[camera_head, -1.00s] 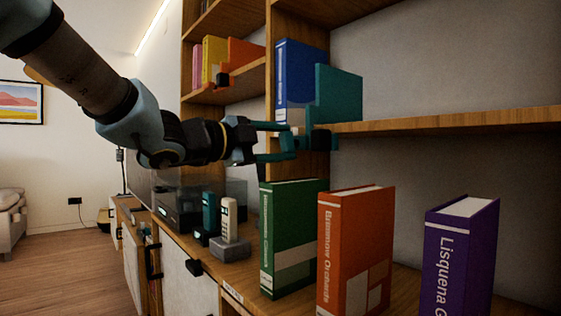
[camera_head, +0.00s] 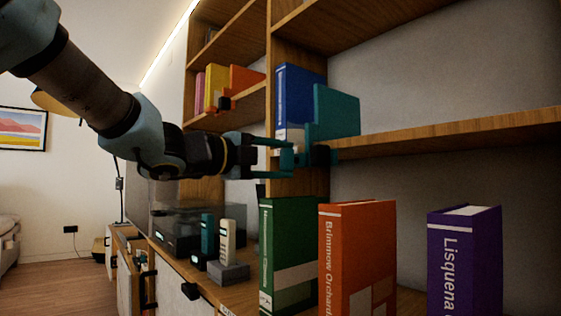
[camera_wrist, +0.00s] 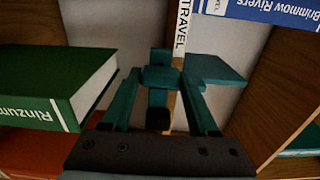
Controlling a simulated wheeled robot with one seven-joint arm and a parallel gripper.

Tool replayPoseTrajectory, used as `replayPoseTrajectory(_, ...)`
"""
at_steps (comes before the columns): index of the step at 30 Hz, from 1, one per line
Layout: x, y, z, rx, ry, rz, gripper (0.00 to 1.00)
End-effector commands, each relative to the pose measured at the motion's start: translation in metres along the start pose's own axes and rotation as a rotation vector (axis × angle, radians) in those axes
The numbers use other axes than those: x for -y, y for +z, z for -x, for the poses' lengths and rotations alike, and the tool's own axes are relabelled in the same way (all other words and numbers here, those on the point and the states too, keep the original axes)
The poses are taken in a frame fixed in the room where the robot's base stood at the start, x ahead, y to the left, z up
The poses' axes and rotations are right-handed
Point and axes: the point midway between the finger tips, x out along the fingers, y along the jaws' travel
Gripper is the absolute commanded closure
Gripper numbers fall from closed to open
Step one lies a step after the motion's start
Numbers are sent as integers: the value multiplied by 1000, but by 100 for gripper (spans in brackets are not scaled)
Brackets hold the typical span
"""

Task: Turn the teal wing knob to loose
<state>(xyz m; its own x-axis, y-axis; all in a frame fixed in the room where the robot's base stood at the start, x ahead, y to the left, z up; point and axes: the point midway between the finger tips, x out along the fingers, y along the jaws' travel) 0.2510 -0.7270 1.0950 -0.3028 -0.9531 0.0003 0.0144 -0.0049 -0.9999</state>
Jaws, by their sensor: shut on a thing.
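The teal wing knob (camera_head: 290,158) is at the front edge of the middle shelf, low on a teal bracket with an upright plate (camera_head: 337,112). In the wrist view the knob (camera_wrist: 160,76) is a teal block between my fingers, and the bracket plate (camera_wrist: 215,70) is to its right. My gripper (camera_head: 287,154) reaches in from the left with its teal fingers shut on the knob; it also fills the lower middle of the wrist view (camera_wrist: 160,92). The fingers partly hide the knob, and I cannot read its turn angle or any marking.
A blue book (camera_head: 295,95) stands behind the bracket. Below are a green book (camera_head: 290,240), an orange book (camera_head: 357,250) and a purple book (camera_head: 465,260). A handset on a grey base (camera_head: 228,270) stands left of the green book. The shelf (camera_head: 460,130) is bare to the right.

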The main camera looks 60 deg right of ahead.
Motion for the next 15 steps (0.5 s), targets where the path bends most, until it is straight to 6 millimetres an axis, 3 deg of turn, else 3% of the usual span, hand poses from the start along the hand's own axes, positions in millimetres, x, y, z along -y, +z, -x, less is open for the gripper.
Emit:
replayPoseTrajectory(3, -1, 0, 0, 0, 2, -2, 96)
replayPoseTrajectory(4, -1, 0, 0, 0, 2, -2, 38)
replayPoseTrajectory(11, 0, 0, 0, 0, 1, -1, 12)
replayPoseTrajectory(15, 0, 0, 0, 0, 1, 0, 10)
